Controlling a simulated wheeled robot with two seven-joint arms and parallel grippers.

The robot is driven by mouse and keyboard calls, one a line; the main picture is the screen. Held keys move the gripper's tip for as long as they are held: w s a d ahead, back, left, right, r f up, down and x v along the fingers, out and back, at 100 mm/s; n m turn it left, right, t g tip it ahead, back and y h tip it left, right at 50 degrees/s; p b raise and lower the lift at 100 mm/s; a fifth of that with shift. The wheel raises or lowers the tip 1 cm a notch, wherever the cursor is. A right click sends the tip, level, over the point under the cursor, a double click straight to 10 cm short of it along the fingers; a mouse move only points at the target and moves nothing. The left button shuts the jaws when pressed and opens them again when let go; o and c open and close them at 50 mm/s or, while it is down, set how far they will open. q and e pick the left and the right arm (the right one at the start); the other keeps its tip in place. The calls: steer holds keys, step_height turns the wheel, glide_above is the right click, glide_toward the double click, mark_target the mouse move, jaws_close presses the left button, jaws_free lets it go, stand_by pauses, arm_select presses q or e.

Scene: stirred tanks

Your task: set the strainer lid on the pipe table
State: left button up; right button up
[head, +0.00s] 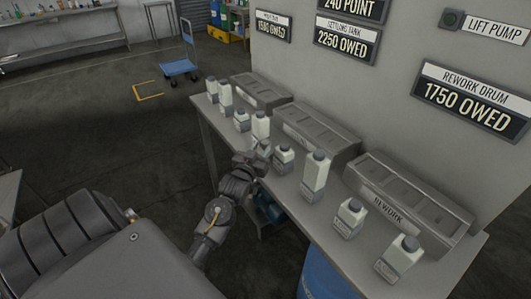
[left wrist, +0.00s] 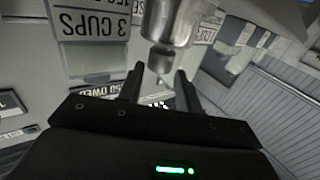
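I cannot make out a strainer lid in either view, and no table is marked as the pipe table. My left gripper (head: 254,158) is over the front edge of the narrow grey table (head: 232,155), beside the small white bottles. In the left wrist view my left gripper (left wrist: 158,85) has its two dark fingers apart. A shiny metal cylinder (left wrist: 170,22) with a small tip shows beyond and between the fingertips; I cannot tell what it is or whether it touches them. My right gripper is not in view.
Several grey-capped bottles (head: 314,176) line the table's front, with grey compartment boxes (head: 408,200) behind. A blue drum (head: 325,278) stands below. A blue cart (head: 180,68) and a bench (head: 60,50) are at the back left. The floor between is open.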

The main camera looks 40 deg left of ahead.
mark_target(264, 145)
arm_select(q)
steer(key=x, duration=0.4)
steer(key=shift+w+p, duration=0.1)
steer(key=shift+p, duration=0.3)
jaws_close()
